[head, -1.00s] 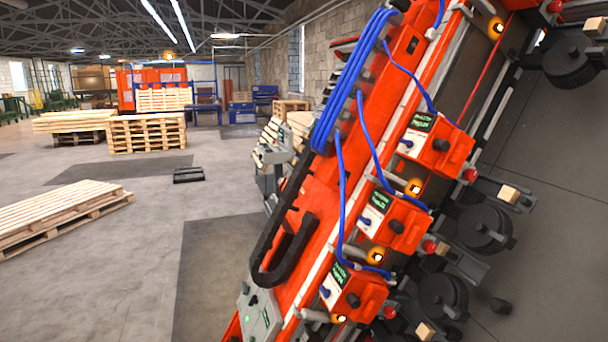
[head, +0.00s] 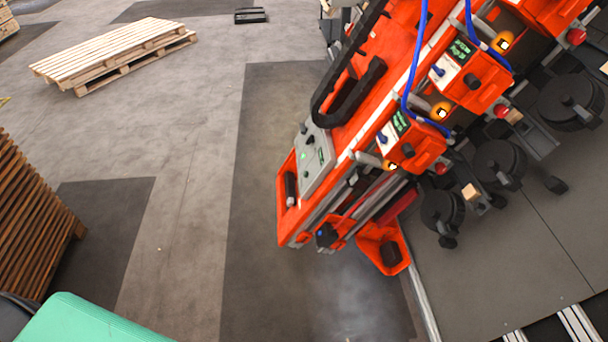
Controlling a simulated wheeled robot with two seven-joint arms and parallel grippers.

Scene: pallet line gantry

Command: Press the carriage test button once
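An orange machine (head: 350,110) runs diagonally across the right half of the head view. Near its lower end is a grey control panel (head: 311,172) with a small green lit spot (head: 321,156) and dark knobs. Orange boxes with small green-text screens, such as this orange box (head: 412,141), sit along the machine. I cannot read the labels, so I cannot tell which control is the carriage test button. Neither of my grippers shows in the view.
A pale pallet (head: 115,52) lies on the floor at upper left. A brown slatted stack (head: 30,215) stands at the left edge. Open floor (head: 190,170) lies between them and the machine. Black round parts (head: 497,163) line the machine's right side.

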